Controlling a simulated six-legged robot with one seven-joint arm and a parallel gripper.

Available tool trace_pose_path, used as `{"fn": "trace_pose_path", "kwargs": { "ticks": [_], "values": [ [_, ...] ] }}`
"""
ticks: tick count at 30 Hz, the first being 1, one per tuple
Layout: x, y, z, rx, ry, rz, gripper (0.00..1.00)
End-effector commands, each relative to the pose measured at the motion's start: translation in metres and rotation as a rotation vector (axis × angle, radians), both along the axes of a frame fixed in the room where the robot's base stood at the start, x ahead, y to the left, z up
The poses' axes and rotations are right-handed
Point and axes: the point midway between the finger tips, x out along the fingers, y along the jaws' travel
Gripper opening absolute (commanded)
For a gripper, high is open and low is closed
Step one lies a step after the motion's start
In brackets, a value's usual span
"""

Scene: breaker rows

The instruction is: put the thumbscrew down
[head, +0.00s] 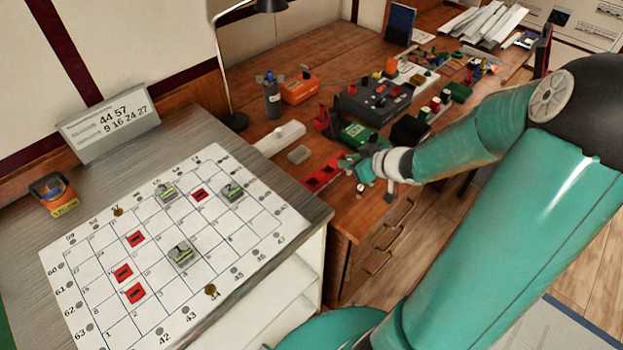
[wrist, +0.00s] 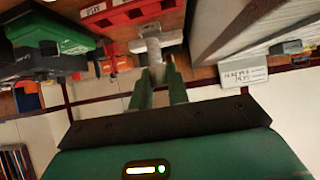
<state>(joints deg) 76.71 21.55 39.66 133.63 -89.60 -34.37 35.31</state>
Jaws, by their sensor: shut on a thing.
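My gripper (head: 360,168) is over the left part of the wooden workbench, close to the red tray and the green block in the head view. In the wrist view, my gripper's two fingers (wrist: 159,80) are close together and shut on a small pale grey piece, which I take to be the thumbscrew (wrist: 153,46). It shows at the fingertips, with the red tray behind it. The thumbscrew is too small and partly hidden in the head view to make out clearly. I cannot tell whether it touches the surface beneath.
A red tray (head: 323,172) and a green block (head: 358,136) are close to my gripper. A white grid board (head: 215,262) with red and grey-green modules lies on the left table. A number sign (head: 108,124) stands behind it. Several tools and parts crowd the bench.

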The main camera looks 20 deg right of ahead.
Motion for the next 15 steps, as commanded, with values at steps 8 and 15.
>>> {"fn": "trace_pose_path", "kwargs": {
  "ticks": [8,15],
  "values": [
    [0.051,0.042,-0.029,0.007,0.003,0.004,0.00],
    [0.078,0.062,-0.070,0.005,0.004,0.003,0.00]
  ]
}}
